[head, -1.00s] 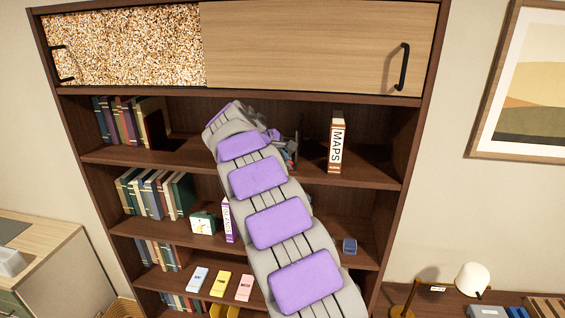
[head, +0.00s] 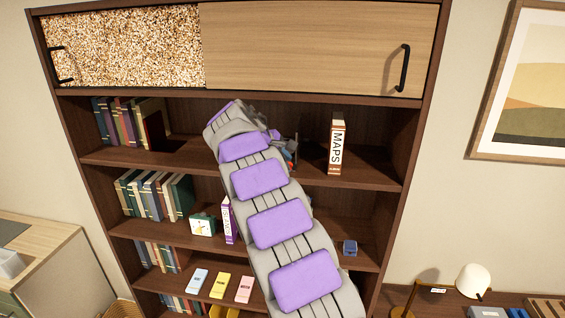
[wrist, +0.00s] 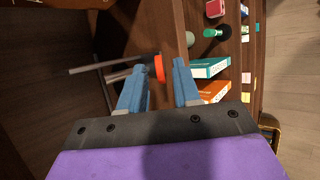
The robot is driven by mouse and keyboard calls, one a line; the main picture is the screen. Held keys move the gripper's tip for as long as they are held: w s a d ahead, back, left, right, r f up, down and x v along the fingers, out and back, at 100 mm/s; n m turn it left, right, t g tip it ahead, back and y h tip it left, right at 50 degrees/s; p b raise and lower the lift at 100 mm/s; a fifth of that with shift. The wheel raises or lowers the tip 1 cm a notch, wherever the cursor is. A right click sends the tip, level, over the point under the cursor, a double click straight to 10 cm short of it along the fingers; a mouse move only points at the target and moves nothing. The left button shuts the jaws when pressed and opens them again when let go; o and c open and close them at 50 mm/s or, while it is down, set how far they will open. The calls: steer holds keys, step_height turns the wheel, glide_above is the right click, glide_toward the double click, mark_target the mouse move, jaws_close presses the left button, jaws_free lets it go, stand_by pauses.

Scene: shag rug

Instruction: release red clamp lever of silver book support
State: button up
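The red clamp lever (wrist: 159,68) shows in the wrist view as a short red-orange piece at the end of a dark bar. Grey metal bars of what looks like the silver book support (wrist: 92,67) extend to its left. My gripper (wrist: 160,66) is open, with a blue fingertip on either side of the lever in the picture. The lever appears nearer the left finger; I cannot tell whether they touch. In the head view my arm hides most of the support, and my gripper (head: 289,150) is at the upper open shelf, left of the MAPS book.
The MAPS book (head: 336,143) stands upright on the upper shelf (head: 365,177). Several books (head: 130,122) stand at its left end. A teal box or book (wrist: 211,68) and an orange one (wrist: 214,90) lie right of my fingers in the wrist view.

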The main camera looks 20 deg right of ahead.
steer(key=shift+s+r, duration=0.1)
steer(key=v, duration=1.7)
steer(key=shift+a, duration=0.2)
steer(key=shift+s+r, duration=0.1)
stand_by(0.4)
